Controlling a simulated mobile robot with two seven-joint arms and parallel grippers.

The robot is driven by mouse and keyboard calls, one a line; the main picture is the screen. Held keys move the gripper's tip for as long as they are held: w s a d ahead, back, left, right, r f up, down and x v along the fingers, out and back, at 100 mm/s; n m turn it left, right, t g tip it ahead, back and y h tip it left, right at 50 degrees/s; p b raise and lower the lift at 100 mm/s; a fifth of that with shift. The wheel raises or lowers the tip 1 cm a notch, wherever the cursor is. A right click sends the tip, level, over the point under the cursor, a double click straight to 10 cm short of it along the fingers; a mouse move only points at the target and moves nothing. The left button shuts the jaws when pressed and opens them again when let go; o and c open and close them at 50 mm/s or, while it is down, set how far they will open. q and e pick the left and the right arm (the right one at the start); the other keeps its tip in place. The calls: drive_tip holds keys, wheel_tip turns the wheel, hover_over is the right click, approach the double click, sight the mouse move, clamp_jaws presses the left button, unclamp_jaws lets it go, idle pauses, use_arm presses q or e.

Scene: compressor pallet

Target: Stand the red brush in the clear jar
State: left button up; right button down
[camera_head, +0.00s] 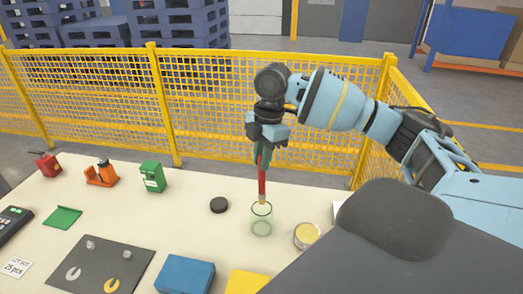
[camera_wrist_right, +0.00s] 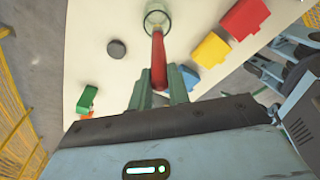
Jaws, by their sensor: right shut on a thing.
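The red brush (camera_head: 262,182) hangs nearly upright below my right gripper (camera_head: 262,156), which is shut on its upper part. It also shows in the right wrist view (camera_wrist_right: 159,62), between the fingers of the gripper (camera_wrist_right: 160,88). The clear jar (camera_head: 261,226) stands upright on the table, directly below the brush in the head view. The brush's pale lower end overlaps the jar's rim. In the wrist view the brush's far end meets the mouth of the jar (camera_wrist_right: 158,14). I cannot tell whether the tip is inside. My left gripper is not in view.
A black disc (camera_head: 219,205) lies left of the jar, and an open tin (camera_head: 307,235) stands close on its right. Blue (camera_head: 185,273) and yellow (camera_head: 246,282) blocks lie at the front. A yellow mesh fence (camera_head: 215,110) runs behind the table.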

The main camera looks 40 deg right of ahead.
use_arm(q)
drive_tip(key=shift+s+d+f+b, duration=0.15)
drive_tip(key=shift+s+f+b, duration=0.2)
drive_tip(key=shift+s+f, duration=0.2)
use_arm(e)
drive_tip(key=shift+f, duration=3.4)
drive_tip(key=c, duration=1.3)
unclamp_jaws()
drive_tip(key=shift+o, duration=0.2)
wheel_tip(320, 180, up, 8)
drive_tip(key=d, duration=0.1)
drive_tip(key=shift+f, duration=0.15)
drive_tip(key=shift+s, duration=0.1)
